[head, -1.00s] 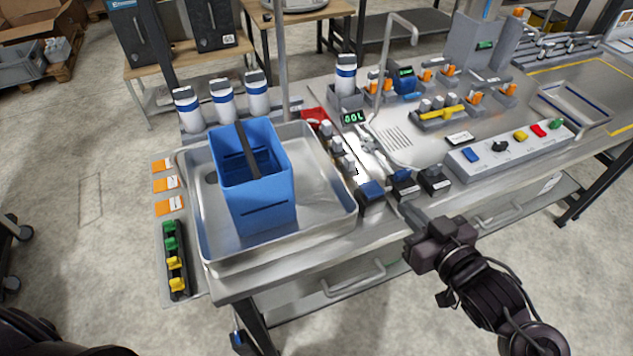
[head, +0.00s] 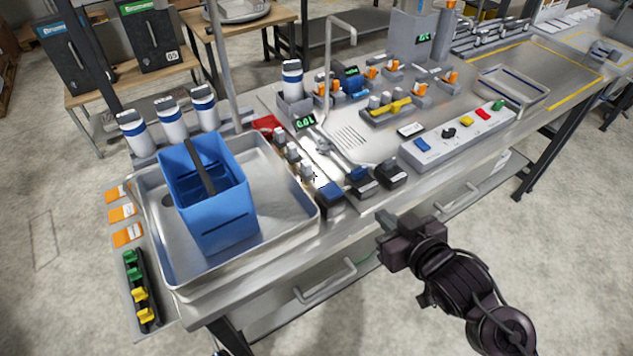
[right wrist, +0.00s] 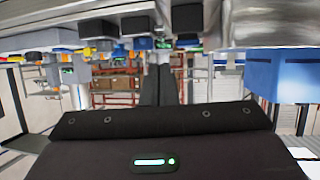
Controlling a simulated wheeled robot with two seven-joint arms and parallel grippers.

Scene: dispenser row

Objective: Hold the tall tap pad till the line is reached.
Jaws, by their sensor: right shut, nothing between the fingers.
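A tall metal gooseneck tap (head: 340,18) rises at the back of the bench. A taller straight post (head: 222,65) stands behind the sink tray. Pads line the front edge: one with a blue top (head: 330,194), another with a blue top (head: 360,176) and a black one (head: 391,172). I cannot tell which pad serves which tap. A blue container (head: 222,212) with a dark slot stands in the tray; its water level is not visible. My right gripper (head: 383,217) is shut and empty, in front of the pads and apart from them. My left gripper is out of view.
A small green display (head: 305,123) reads about 0.0L. The metal sink tray (head: 285,232) fills the bench's left part. A button panel (head: 460,135) lies to the right of the pads. White bottles (head: 170,118) stand behind the tray. Floor is clear before the bench.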

